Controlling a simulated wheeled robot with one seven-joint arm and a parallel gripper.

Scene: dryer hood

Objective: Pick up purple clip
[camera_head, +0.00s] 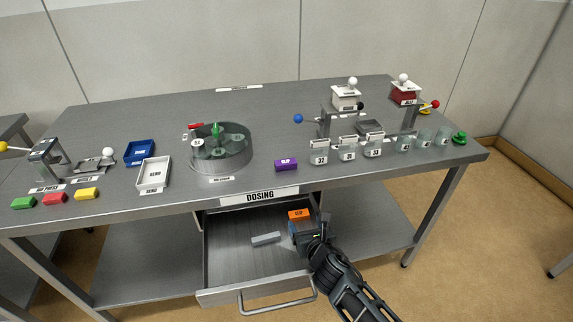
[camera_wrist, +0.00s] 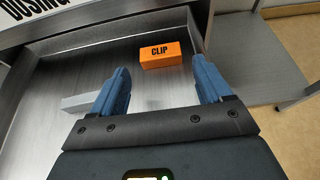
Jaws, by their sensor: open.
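A purple block (camera_head: 286,167) with a small white label lies on the table top, near the front edge, behind the drawer. It is not in the wrist view. An orange block marked CLIP (camera_head: 298,214) lies in the open drawer, toward its back right; it also shows in the wrist view (camera_wrist: 168,57). My gripper (camera_head: 304,230) is above the drawer, in front of the orange block and apart from the purple one. In the wrist view my gripper (camera_wrist: 158,76) has its blue fingers spread, with nothing held between them.
The open drawer (camera_head: 225,275) juts out under the table front and holds a grey block (camera_head: 265,238). A round clear-walled container (camera_head: 221,160) stands left of the purple block. Several labelled jars (camera_head: 320,155) stand to its right. The table behind is mostly clear.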

